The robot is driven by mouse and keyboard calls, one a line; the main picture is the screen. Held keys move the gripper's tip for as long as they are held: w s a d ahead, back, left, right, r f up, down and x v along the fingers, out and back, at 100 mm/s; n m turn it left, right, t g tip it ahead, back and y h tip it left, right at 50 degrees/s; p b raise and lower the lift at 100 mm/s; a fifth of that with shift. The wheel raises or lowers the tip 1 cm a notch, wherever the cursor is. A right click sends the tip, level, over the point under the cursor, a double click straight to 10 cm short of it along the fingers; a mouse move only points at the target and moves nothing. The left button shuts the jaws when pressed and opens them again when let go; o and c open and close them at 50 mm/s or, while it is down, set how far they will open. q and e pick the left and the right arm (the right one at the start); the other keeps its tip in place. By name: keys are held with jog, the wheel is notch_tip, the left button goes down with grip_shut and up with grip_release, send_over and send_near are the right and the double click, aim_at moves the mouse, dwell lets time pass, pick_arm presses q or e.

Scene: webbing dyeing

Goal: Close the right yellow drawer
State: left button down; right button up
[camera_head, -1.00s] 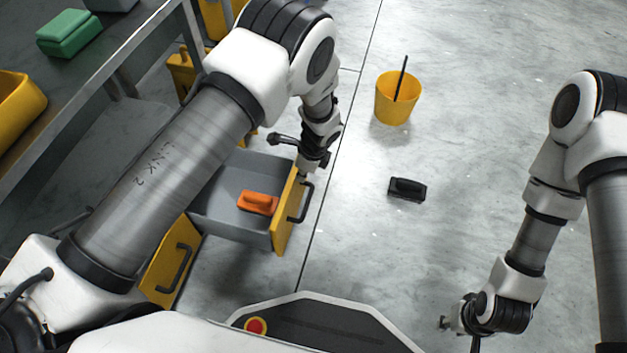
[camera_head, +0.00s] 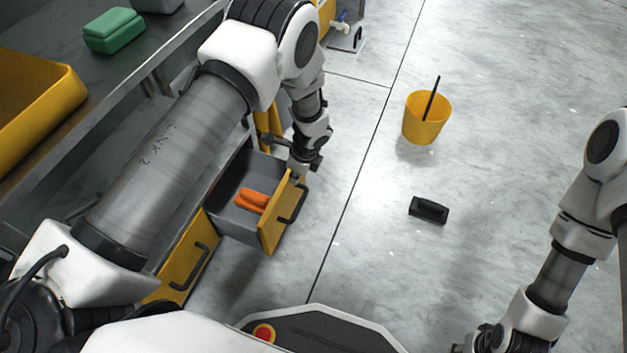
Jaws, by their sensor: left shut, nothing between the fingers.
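The right yellow drawer (camera_head: 284,219) is partly open, with a grey inside, a yellow front and a dark handle. An orange brush-like item (camera_head: 252,201) lies in it. My left gripper (camera_head: 299,171) is shut and empty at the far top edge of the yellow front; I cannot tell whether it touches. The left yellow drawer (camera_head: 183,266) shows its front and dark handle, partly behind my left arm. My right gripper is at the bottom edge, mostly cut off, and its fingers are not clear.
A yellow bucket (camera_head: 427,121) with a dark stick stands on the floor. A black brush-like block (camera_head: 428,210) lies nearer. A metal table (camera_head: 120,77) at the left carries a green box (camera_head: 114,32) and a yellow bin (camera_head: 38,108).

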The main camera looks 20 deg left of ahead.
pick_arm(q)
jog(key=a+p, duration=0.2)
jog(key=a, duration=1.1)
jog(key=shift+w+a, duration=0.25)
jog(key=shift+d, duration=0.15)
